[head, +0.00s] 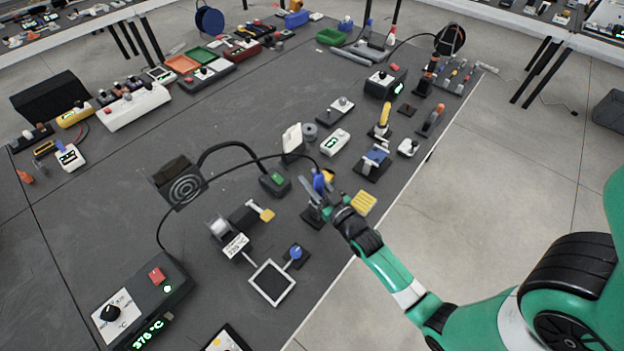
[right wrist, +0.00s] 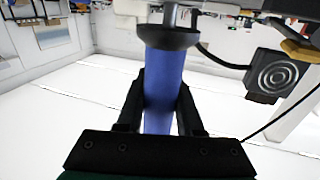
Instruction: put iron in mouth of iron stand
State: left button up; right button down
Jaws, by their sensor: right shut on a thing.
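The soldering iron has a blue handle (head: 318,182), which shows in the head view near the table's right edge. In the right wrist view the blue handle (right wrist: 163,85) stands upright in the picture between the two black fingers of my right gripper (right wrist: 160,100), with a dark collar and a grey metal shaft above it. My right gripper (head: 329,195) is shut on the handle in the head view. A dark stand-like base (head: 312,216) shows just below the gripper; its mouth is hidden, and I cannot tell whether the iron touches it. My left gripper is not in view.
A yellow sponge (head: 363,203) lies just right of the gripper. A black cable (head: 240,172) runs left of it, near a fume fan (head: 180,183). A small framed stand (head: 271,282) and a station reading 376 °C (head: 145,305) are at the lower left.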

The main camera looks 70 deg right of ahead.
jog(key=shift+f+b, duration=0.5)
jog(key=shift+f, duration=0.05)
jog(key=shift+c, duration=2.3)
grip_release()
jog(key=shift+f, duration=0.1)
jog(key=shift+s+a, duration=0.2)
jog(key=shift+s, duration=0.15)
jog(key=b+v, duration=0.1)
jog(key=v, duration=1)
jog(key=shift+b, duration=0.35)
jog(key=shift+w, duration=0.1)
